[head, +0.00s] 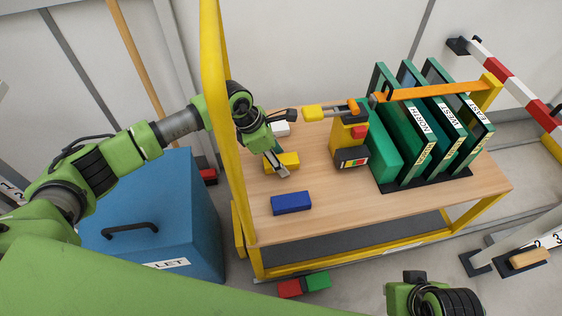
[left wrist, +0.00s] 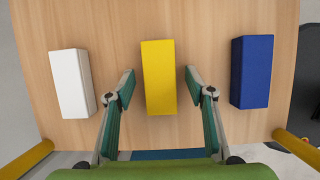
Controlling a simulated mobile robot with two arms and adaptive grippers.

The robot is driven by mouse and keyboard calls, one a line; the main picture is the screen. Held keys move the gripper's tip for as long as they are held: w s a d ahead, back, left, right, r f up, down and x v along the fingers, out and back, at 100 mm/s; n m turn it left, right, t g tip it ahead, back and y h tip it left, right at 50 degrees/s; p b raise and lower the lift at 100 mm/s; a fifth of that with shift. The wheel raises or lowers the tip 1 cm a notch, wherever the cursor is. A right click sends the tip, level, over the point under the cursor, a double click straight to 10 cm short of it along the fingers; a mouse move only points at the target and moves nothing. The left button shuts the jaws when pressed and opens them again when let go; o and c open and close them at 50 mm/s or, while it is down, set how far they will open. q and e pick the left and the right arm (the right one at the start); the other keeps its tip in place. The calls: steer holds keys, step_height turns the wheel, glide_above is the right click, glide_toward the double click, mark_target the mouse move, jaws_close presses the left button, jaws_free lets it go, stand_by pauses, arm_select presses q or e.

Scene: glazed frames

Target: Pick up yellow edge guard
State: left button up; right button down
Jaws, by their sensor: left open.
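The yellow edge guard (head: 289,160) is a plain yellow block lying on the wooden table (head: 330,215). In the left wrist view the yellow edge guard (left wrist: 158,75) lies between and slightly beyond the two open fingers of my left gripper (left wrist: 158,80), with a gap on each side. In the head view my left gripper (head: 277,163) is over the block and partly covers it. The fingers hold nothing. My right arm shows at the bottom right of the head view, but its fingers are not visible.
A white block (left wrist: 72,82) and a blue block (left wrist: 252,72) lie on either side. A yellow tool (head: 350,140) and green framed panels (head: 400,140) in a rack stand to the right. A yellow post (head: 213,60) rises close to my left arm. A blue bin (head: 160,215) stands left.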

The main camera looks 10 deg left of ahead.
arm_select(q)
steer(key=shift+f, duration=0.25)
stand_by(0.3)
steer(key=c, duration=1)
